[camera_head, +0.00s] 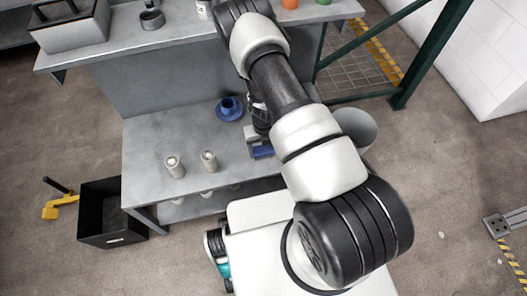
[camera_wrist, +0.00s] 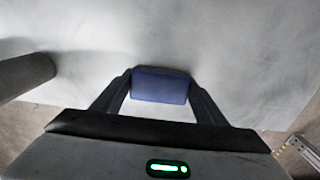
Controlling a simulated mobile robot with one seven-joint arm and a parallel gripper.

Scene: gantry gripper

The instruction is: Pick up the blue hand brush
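The blue hand brush (camera_head: 262,152) is at the front of the lower grey worktop in the head view, partly hidden by my arm. In the wrist view a blue block-shaped part of the brush (camera_wrist: 160,86) lies between the dark fingers of my gripper (camera_wrist: 160,82). The fingers meet its left and right sides with no gap that I can see, so my gripper looks shut on it. The pale worktop (camera_wrist: 240,40) lies behind it. I cannot tell whether the brush is clear of the surface. The rest of the brush is hidden.
On the worktop (camera_head: 143,150) stand a blue cup on a saucer (camera_head: 230,108) and two pale cylinders (camera_head: 175,167). A grey bin (camera_head: 357,127) stands to the right. A black crate (camera_head: 100,215) is on the floor at left. A raised shelf (camera_head: 180,40) runs behind.

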